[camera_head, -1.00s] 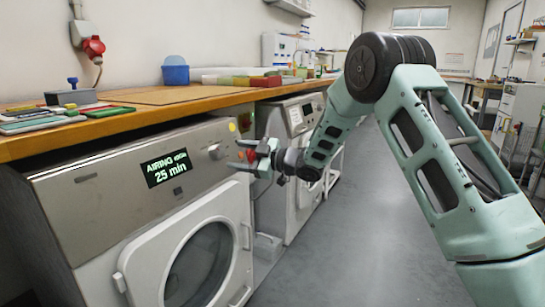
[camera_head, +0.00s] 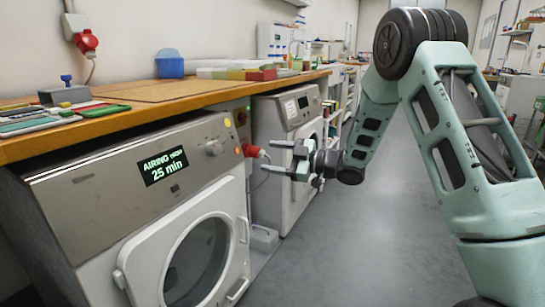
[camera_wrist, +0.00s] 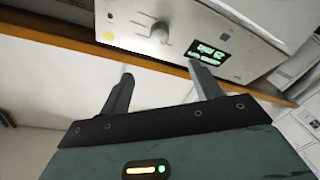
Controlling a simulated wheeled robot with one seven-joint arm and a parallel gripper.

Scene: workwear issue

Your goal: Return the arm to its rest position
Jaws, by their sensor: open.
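My gripper (camera_head: 284,160) is open and empty, with my arm reaching in from the right in the head view. It is held in the air in front of the second machine, to the right of the near machine's panel. In the wrist view my gripper (camera_wrist: 166,86) shows two separated fingers with nothing between them. The near washing machine (camera_head: 95,210) has a lit display (camera_head: 163,167) reading "AIRING" and "25 min". A machine panel with a knob (camera_wrist: 159,32) and a lit display shows beyond the fingers in the wrist view.
The second machine (camera_head: 275,125) stands behind my gripper. Grey floor (camera_head: 370,240) is free in the aisle.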

